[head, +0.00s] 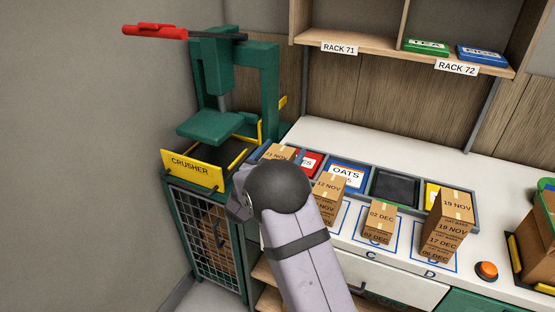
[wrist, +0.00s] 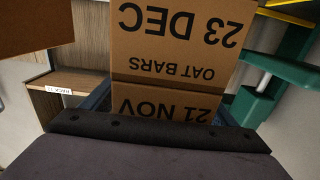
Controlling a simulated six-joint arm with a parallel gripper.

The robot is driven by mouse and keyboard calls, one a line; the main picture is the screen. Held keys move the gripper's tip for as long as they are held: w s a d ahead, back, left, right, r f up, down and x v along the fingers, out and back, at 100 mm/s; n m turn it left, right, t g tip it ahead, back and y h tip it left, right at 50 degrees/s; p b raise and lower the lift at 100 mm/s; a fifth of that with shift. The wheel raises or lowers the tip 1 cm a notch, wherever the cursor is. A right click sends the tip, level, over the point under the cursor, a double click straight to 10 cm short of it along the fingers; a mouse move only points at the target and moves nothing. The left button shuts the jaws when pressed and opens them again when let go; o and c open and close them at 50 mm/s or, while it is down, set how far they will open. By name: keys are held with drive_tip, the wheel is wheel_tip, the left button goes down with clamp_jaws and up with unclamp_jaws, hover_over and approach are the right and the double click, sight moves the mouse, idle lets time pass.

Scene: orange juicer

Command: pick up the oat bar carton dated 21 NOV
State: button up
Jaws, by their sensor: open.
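The oat bar carton dated 21 NOV (wrist: 165,103) is a brown box, partly hidden behind the dark edge of my gripper (wrist: 160,128) in the wrist view. Its print appears upside down. Against it, higher in that picture, is a carton dated 23 DEC (wrist: 180,35). In the head view, a carton top (head: 278,152) shows just behind my arm; its small date seems to read 21 NOV. My gripper is open, close to the 21 NOV carton. My arm hides the gripper in the head view, and I cannot tell whether it touches the carton.
Other carton stacks show tops dated 12 NOV (head: 328,187), 02 DEC (head: 380,217) and 19 NOV (head: 456,203). The green crusher (head: 207,125) stands at left. Behind the stacks are bins, including OATS (head: 346,175). An orange button (head: 487,270) is at right. Shelves hang above.

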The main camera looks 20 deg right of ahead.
drive_tip(key=shift+w+d, duration=0.1)
drive_tip(key=c, duration=1.2)
drive_tip(key=shift+c, duration=0.2)
wheel_tip(320, 180, up, 10)
drive_tip(key=shift+b, duration=0.75)
